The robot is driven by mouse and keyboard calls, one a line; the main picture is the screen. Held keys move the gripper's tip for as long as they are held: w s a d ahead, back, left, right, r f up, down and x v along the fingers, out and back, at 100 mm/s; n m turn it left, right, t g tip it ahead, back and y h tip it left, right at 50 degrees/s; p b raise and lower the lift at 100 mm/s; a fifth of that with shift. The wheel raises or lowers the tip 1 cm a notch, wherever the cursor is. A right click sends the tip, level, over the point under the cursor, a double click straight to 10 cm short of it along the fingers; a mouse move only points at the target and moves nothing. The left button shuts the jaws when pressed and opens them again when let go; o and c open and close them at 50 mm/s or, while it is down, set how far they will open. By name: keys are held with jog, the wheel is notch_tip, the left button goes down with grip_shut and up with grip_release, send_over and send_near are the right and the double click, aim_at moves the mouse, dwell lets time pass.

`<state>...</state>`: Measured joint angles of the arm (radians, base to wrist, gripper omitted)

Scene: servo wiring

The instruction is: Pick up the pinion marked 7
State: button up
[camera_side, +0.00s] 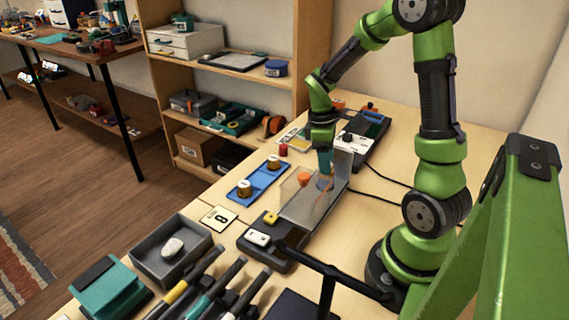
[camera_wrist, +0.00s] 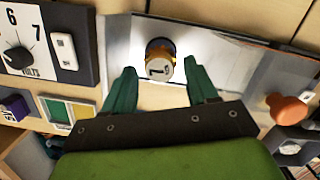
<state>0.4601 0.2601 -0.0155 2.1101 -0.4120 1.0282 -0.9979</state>
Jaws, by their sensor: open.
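A brass-coloured pinion (camera_wrist: 160,68) with a pale, round, marked top stands on a bright metal plate (camera_wrist: 115,38) in the wrist view. Its mark looks like a 7 turned upside down. My gripper (camera_wrist: 161,78) is open, with its two green fingers on either side of the pinion in the picture; I cannot tell whether they touch it. In the side view, my gripper (camera_side: 325,168) points down over the plate of a grey fixture (camera_side: 298,212), close to a clear panel. The pinion is hard to make out there.
An orange knob (camera_side: 304,179) is beside the gripper at the clear panel. A blue tray (camera_side: 258,178) holds two other pinions. A card marked 8 (camera_side: 218,220) and a grey bin (camera_side: 150,262) lie nearer. A voltmeter box (camera_side: 365,135) stands behind.

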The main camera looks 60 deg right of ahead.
jog(key=shift+s+d+f, duration=0.1)
jog(key=shift+s+f, duration=0.1)
jog(key=shift+f, duration=1.05)
jog(key=shift+r, duration=0.1)
jog(key=c, duration=0.8)
